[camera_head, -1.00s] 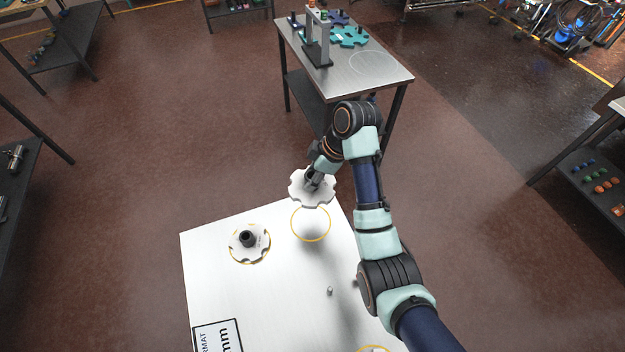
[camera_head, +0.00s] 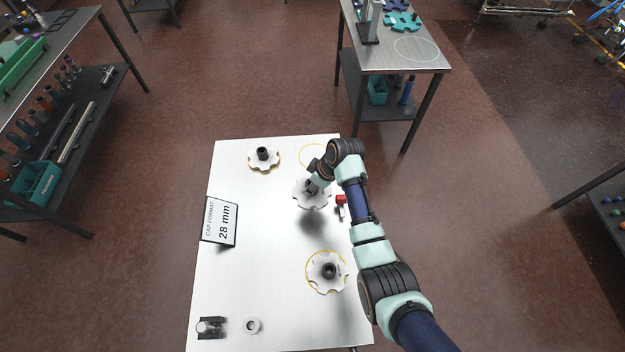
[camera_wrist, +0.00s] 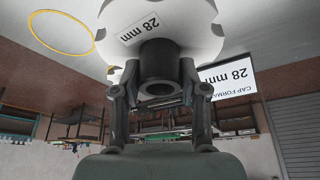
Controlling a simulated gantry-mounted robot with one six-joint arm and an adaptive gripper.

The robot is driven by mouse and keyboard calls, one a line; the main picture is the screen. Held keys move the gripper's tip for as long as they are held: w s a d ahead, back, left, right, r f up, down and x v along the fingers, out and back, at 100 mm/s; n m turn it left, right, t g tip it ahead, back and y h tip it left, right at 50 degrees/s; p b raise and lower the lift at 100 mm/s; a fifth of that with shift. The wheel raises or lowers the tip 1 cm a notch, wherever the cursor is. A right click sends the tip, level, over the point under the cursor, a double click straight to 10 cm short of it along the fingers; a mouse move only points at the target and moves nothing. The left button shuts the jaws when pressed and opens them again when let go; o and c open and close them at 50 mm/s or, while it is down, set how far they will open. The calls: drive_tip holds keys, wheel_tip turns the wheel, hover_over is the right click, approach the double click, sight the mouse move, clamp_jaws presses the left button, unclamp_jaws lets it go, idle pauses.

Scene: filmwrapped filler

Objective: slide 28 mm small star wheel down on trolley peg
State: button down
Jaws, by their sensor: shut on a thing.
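My gripper (camera_head: 311,188) is shut on the dark hub of a white star wheel (camera_head: 312,198), held above the white trolley top (camera_head: 270,225). In the wrist view the wheel (camera_wrist: 165,22) has a "28 mm" label, and the gripper fingers (camera_wrist: 158,92) grip both sides of its hollow dark hub (camera_wrist: 160,70). A gap and a shadow show between the wheel and the trolley top. I cannot make out the peg now; the wheel and arm cover part of the top.
Other star wheels sit on the trolley at the back left (camera_head: 264,164) and front right (camera_head: 328,285). An empty yellow ring (camera_head: 313,146) is behind my gripper. A red-and-grey part (camera_head: 341,199), a "28 mm" sign (camera_head: 220,221) and a small grey ring (camera_head: 253,325) also stand there.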

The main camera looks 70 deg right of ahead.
drive_tip(key=f+b, duration=0.4)
drive_tip(key=f, duration=0.1)
drive_tip(key=shift+w+d+b, duration=0.2)
drive_tip(key=shift+d+b, duration=0.05)
drive_tip(key=shift+b, duration=0.15)
drive_tip(key=shift+f+b, duration=0.3)
drive_tip(key=shift+f, duration=0.25)
drive_tip(key=shift+f, duration=0.1)
idle(0.6)
drive_tip(key=shift+f, duration=0.35)
drive_tip(key=shift+f+b, duration=2)
drive_tip(key=shift+f, duration=0.6)
drive_tip(key=c, duration=0.5)
unclamp_jaws()
